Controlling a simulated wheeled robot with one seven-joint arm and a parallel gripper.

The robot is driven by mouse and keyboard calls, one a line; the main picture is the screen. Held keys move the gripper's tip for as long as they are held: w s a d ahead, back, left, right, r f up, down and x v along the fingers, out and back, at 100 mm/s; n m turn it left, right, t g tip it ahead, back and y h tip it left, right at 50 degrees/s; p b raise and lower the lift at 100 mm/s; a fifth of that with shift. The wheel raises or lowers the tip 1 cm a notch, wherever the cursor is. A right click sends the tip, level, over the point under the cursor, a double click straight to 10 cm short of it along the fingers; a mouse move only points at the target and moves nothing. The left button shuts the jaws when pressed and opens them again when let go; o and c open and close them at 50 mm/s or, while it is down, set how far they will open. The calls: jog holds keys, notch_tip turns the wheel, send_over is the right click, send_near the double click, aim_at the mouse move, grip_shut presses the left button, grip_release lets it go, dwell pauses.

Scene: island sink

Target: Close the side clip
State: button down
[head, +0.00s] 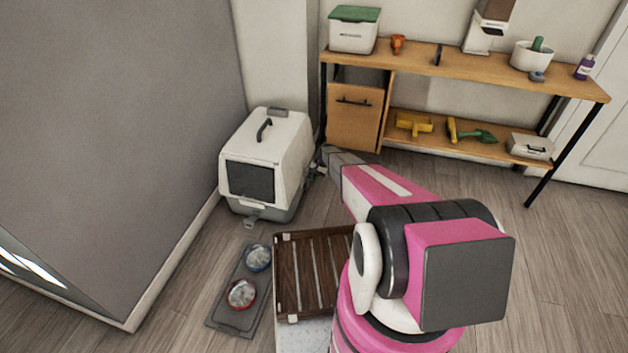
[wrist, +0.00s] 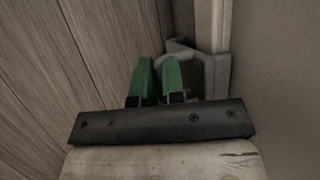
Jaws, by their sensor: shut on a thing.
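A pet carrier (head: 286,137) with a white top, grey base and dark front door stands on the floor by the wall corner. The grey side clip (wrist: 216,72) shows in the wrist view as a bracket with a bent arm beside a pale vertical strip. My gripper (wrist: 158,66), with green fingertips, is at the bent arm of this clip. The fingers are close together, shut on the clip; the right finger hides part of it. In the head view, my gripper reaches the carrier's right side, and the contact is too small to make out.
A wooden slatted crate (head: 290,236) and a grey mat (head: 238,284) with two bowls lie in front of the carrier. A shelf table (head: 455,70) with a wooden cabinet (head: 353,122) stands behind to the right. Floor at right (head: 560,260) is clear.

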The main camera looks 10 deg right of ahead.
jog(key=c, duration=1.5)
grip_release()
jog(key=v, duration=1.1)
jog(key=shift+a, duration=0.1)
jog(key=s+r+n+t+h, duration=0.1)
jog(key=s+r, duration=1)
jog(key=s, duration=0.3)
jog(key=s+r+n+t+h, duration=0.1)
jog(key=s+r+h, duration=0.1)
jog(key=s+r, duration=0.9)
jog(key=s+r+n+t+h, duration=0.1)
jog(key=s+r+h, duration=0.1)
jog(key=s+r, duration=0.8)
jog(key=s, duration=0.7)
jog(key=shift+s+a+r+n, duration=0.35)
jog(key=shift+s+r+n, duration=0.05)
